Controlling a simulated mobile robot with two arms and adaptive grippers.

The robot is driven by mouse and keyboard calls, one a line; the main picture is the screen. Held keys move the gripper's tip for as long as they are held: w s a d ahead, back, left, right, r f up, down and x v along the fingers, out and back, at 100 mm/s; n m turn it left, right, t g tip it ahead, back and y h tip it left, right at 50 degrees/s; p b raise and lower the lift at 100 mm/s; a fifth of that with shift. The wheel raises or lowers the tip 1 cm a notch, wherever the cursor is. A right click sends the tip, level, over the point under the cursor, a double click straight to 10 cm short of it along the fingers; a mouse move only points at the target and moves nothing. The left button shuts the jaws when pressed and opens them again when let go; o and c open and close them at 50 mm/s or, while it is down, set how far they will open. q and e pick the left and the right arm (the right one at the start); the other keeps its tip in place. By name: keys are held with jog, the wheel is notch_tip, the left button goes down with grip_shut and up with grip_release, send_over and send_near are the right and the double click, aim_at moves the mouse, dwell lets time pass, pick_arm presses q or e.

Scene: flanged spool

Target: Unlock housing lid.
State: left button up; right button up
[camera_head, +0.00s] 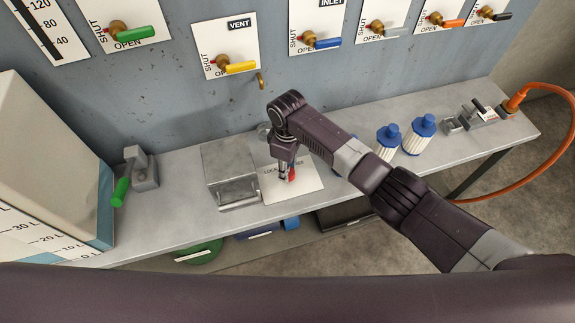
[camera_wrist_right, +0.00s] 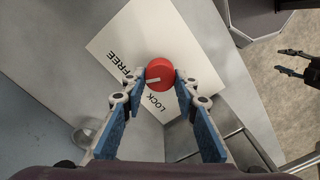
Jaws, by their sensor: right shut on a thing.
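A red knob (camera_wrist_right: 160,73) with a white mark sits on a white plate (camera_wrist_right: 185,35) lettered FREE and LOCK. In the right wrist view the mark points left and slightly down; I cannot tell which word it is set to. My right gripper (camera_wrist_right: 161,79) is shut on the knob from both sides. In the head view the gripper (camera_head: 287,176) reaches down onto the plate and partly hides the knob. The grey metal housing (camera_head: 228,165) stands just left of the plate with its lid down and a bar along its lower front. My left gripper (camera_wrist_right: 291,64) shows open and empty at the right wrist view's edge.
Two blue-capped filters (camera_head: 387,140) stand right of my arm. A green-handled clamp (camera_head: 141,168) is left of the housing. Valves with coloured levers line the wall, including a yellow one (camera_head: 240,67). An orange hose (camera_head: 567,140) hangs at the bench's right end.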

jog(key=shift+r+m+p, duration=0.15)
jog(key=shift+m+p, duration=0.2)
jog(key=shift+m, duration=0.45)
jog(key=shift+o, duration=0.2)
jog(key=shift+w, duration=0.1)
jog(key=o, duration=1.1)
notch_tip(320, 180, up, 12)
jog(key=shift+f, duration=0.1)
